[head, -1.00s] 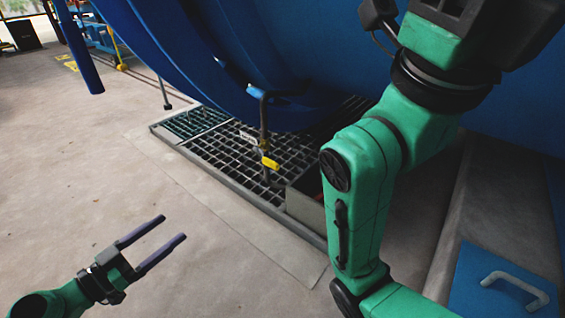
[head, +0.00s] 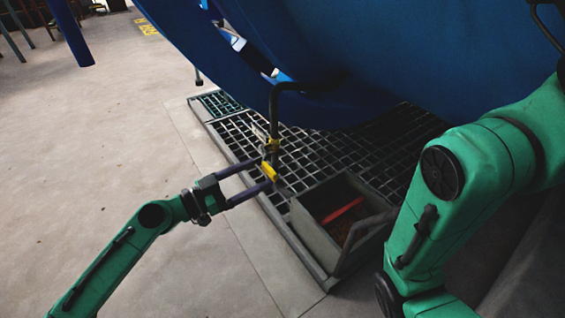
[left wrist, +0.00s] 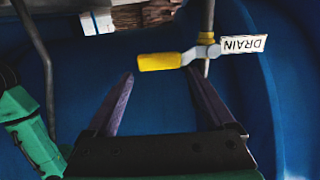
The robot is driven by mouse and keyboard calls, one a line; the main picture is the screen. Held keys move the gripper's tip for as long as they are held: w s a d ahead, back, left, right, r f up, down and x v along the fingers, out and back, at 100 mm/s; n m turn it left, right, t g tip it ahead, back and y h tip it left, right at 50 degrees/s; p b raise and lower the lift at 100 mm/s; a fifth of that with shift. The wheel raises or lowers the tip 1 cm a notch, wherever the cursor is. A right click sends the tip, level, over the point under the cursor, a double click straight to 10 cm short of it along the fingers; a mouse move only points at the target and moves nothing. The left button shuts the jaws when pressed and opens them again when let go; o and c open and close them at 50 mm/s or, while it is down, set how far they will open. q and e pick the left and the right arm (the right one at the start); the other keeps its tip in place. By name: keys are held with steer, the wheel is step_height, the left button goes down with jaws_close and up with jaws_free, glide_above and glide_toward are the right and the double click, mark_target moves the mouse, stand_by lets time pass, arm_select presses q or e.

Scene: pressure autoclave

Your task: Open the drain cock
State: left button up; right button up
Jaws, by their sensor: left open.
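The drain cock has a yellow lever handle (head: 269,172) on a thin vertical pipe (head: 274,125) that comes down from the blue vessel over a floor grate. In the left wrist view the handle lies just beyond and between the fingertips (left wrist: 158,78); contact cannot be told. My right gripper is out of view.
A grey open box (head: 318,230) with a red item inside stands on the grate, right of the pipe. The metal grate (head: 225,125) lies under the blue vessel (head: 380,60). Open concrete floor (head: 90,130) spreads to the left.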

arm_select(q)
steer(key=x, duration=0.7)
steer(key=shift+w+d, duration=0.2)
steer(key=shift+d, duration=0.15)
jaws_close()
